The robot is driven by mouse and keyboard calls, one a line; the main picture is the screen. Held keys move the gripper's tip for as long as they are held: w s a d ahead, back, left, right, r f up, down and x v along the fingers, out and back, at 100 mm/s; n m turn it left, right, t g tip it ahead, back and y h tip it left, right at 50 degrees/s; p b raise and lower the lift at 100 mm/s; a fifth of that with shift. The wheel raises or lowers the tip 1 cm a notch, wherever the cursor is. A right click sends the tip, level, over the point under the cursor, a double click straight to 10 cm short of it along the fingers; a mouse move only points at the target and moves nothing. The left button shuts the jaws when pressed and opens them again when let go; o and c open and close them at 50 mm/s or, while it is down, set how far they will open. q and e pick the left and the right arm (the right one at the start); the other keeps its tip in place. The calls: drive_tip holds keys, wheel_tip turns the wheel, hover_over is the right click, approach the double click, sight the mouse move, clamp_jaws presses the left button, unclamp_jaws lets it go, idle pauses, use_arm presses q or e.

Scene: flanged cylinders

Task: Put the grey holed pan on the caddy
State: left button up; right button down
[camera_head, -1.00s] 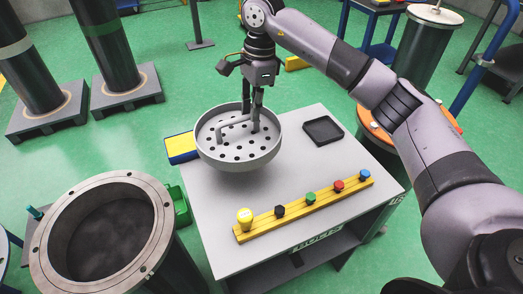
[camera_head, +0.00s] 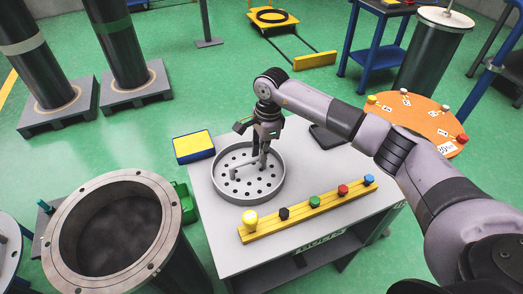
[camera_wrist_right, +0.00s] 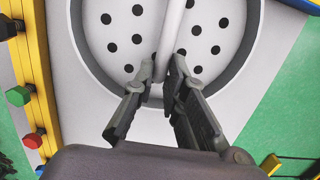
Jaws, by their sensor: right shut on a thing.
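The grey holed pan (camera_head: 262,190) is round, with a raised rim and a bar handle. It is level at the left back of the caddy's grey top (camera_head: 222,240), and appears to rest on it; any small gap beneath is hidden. My right gripper (camera_head: 260,163) is shut on the pan's handle from above. In the right wrist view, the pan (camera_wrist_right: 205,70) fills the upper middle, and the fingers (camera_wrist_right: 163,80) close around the handle bar. My left gripper is in neither view.
A yellow rail (camera_head: 300,217) with several coloured knobs lies along the caddy's front. A black tray (camera_head: 325,136) is partly behind my right arm. A yellow-and-blue box (camera_head: 194,146) and a large open flanged cylinder (camera_head: 165,222) stand at the left.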

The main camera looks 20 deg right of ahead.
drive_tip(key=shift+r, duration=0.1)
drive_tip(key=shift+f, duration=0.2)
drive_tip(key=c, duration=1.6)
unclamp_jaws()
drive_tip(key=shift+r, duration=0.15)
wheel_tip(320, 180, up, 12)
drive_tip(key=d+b, duration=0.1)
drive_tip(key=b, duration=0.1)
drive_tip(key=shift+d, duration=0.2)
